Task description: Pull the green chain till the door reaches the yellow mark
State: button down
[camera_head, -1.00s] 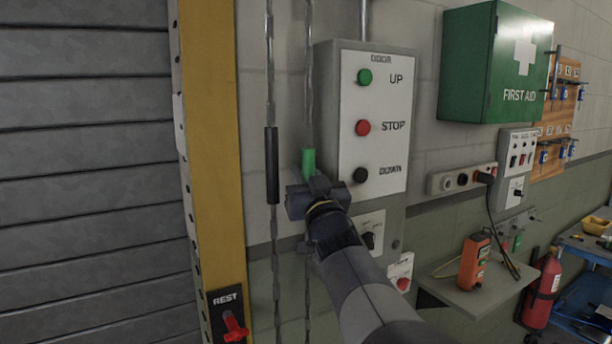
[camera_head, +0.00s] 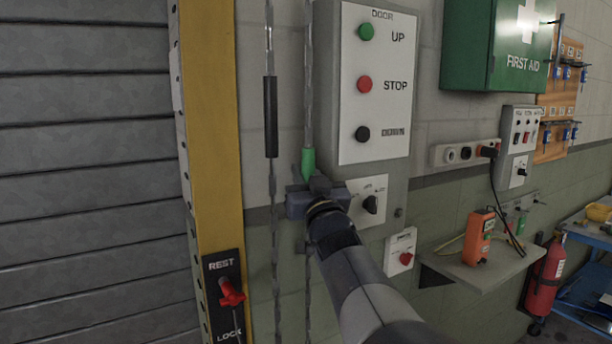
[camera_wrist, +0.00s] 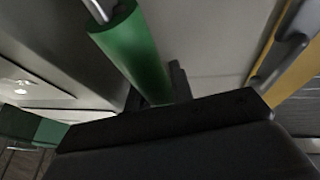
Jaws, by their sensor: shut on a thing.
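The green sleeve (camera_head: 308,163) on the right-hand chain (camera_head: 308,75) is in the jaws of my gripper (camera_head: 316,190), which is shut on it. The sleeve hangs upright, just below the DOWN button's level and left of the control box. In the wrist view the green sleeve (camera_wrist: 132,45) rises from behind the dark jaw, which hides its lower end. The grey slatted door (camera_head: 90,150) fills the left side; its bottom edge is out of view. A yellow post (camera_head: 212,120) stands beside it. I cannot make out a separate yellow mark.
A parallel chain with a black sleeve (camera_head: 271,117) hangs just left of my gripper. The control box (camera_head: 375,90) is close on the right. A red REST/LOCK lever (camera_head: 231,292) is low on the post. A small shelf (camera_head: 480,268) juts out at right.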

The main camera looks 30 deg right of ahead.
jog(key=c, duration=1.2)
grip_release()
jog(key=shift+c, duration=0.2)
jog(key=b+v, duration=0.2)
jog(key=v, duration=0.8)
jog(key=shift+s, duration=0.4)
jog(key=shift+w+f, duration=0.1)
jog(key=p+x, duration=0.2)
jog(key=x, duration=0.8)
jog(key=shift+w, duration=0.4)
jog(key=shift+s+r, duration=0.1)
jog(key=shift+r, duration=0.25)
